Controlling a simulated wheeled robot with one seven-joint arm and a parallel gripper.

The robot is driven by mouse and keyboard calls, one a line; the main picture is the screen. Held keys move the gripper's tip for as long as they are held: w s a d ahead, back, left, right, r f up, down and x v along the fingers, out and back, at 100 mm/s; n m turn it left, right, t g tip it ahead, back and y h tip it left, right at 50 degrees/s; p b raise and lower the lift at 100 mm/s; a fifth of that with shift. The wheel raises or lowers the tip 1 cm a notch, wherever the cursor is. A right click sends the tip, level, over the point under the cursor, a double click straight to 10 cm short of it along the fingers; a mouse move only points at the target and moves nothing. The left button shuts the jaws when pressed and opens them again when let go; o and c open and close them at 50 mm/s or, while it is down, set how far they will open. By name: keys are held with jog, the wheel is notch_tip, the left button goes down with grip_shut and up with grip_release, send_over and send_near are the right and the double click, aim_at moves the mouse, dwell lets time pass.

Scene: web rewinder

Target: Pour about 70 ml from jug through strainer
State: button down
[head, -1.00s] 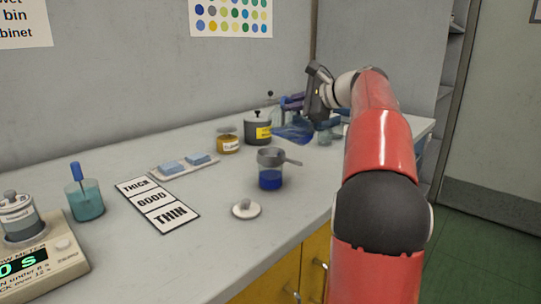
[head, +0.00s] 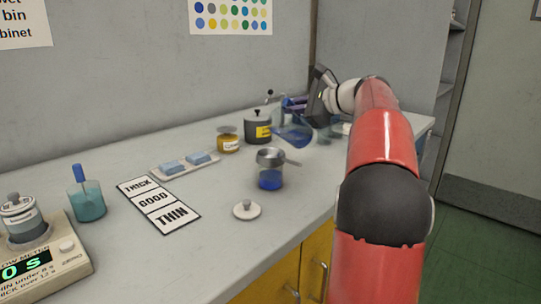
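The clear jug (head: 292,135), tinted blue, is tilted in front of my gripper (head: 318,103). The gripper's dark body is beside the jug on its right; its fingertips are hard to make out, but the jug's tilt shows it is held. The metal strainer (head: 270,155) sits on top of a glass jar, its handle pointing right. The glass jar (head: 270,180) stands upright on the bench with blue liquid in its lower part. The jug is behind and to the right of the strainer, apart from it in the picture. No stream of liquid is visible.
A white knobbed lid (head: 247,209) lies in front of the jar. A THICK/GOOD/THIN card (head: 158,204), a tray with blue sponges (head: 172,168), a yellow jar (head: 228,143) and a dark pot (head: 257,128) stand around. A teal beaker (head: 87,205) and timer (head: 45,262) are at left.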

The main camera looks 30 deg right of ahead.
jog(key=shift+d+r+m, duration=0.1)
jog(key=shift+m, duration=0.3)
dwell(0.3)
